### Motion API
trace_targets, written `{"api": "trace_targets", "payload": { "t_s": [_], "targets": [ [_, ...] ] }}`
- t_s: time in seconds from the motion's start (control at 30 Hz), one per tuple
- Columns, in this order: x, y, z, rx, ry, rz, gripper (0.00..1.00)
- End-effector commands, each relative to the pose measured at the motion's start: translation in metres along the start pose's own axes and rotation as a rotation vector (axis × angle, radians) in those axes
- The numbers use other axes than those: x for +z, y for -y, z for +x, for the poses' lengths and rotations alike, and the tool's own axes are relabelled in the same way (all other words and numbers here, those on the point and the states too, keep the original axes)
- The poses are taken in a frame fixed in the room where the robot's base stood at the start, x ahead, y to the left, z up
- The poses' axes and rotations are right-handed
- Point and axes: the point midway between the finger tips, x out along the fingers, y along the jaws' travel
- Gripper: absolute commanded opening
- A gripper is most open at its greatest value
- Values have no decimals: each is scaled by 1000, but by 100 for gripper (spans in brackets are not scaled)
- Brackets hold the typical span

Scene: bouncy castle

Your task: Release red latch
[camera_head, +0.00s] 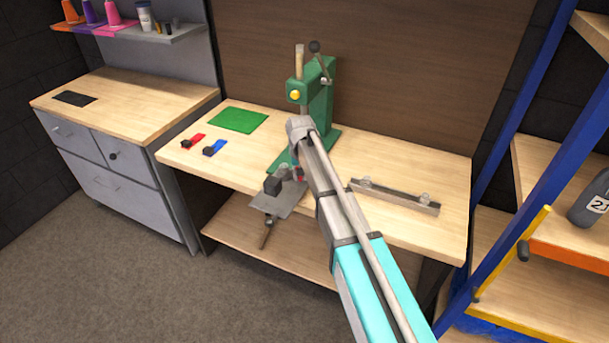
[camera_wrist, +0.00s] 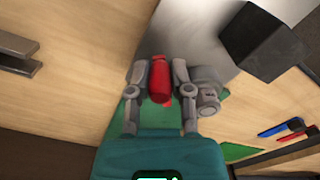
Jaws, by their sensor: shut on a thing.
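My gripper (camera_wrist: 160,85) is shut on a red, rounded grip (camera_wrist: 160,79) in the wrist view, one grey finger on each side of it. The grip stands at the edge of a grey metal plate (camera_wrist: 200,35). In the head view a bit of red (camera_head: 299,175) shows beside my arm; the arm hides most of the gripper there. I cannot tell how the grip joins the plate. A second red piece with a black block (camera_head: 196,140) lies on the workbench at the left, beside a similar blue one (camera_head: 217,147).
A black block (camera_head: 272,185) sits on the plate, which overhangs the workbench's front edge. A green press (camera_head: 318,105) stands behind. A metal bar with knobs (camera_head: 395,196) lies right. A green mat (camera_head: 238,120) lies back left. A blue-framed shelf (camera_head: 520,130) bounds the right.

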Motion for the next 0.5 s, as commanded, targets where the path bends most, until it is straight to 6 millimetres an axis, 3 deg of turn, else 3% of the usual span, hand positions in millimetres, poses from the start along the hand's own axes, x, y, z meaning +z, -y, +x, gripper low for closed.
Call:
{"api": "trace_targets", "payload": {
  "t_s": [0.5],
  "targets": [
    [0, 7, 0, 3, -1, 349, 0]
  ]
}}
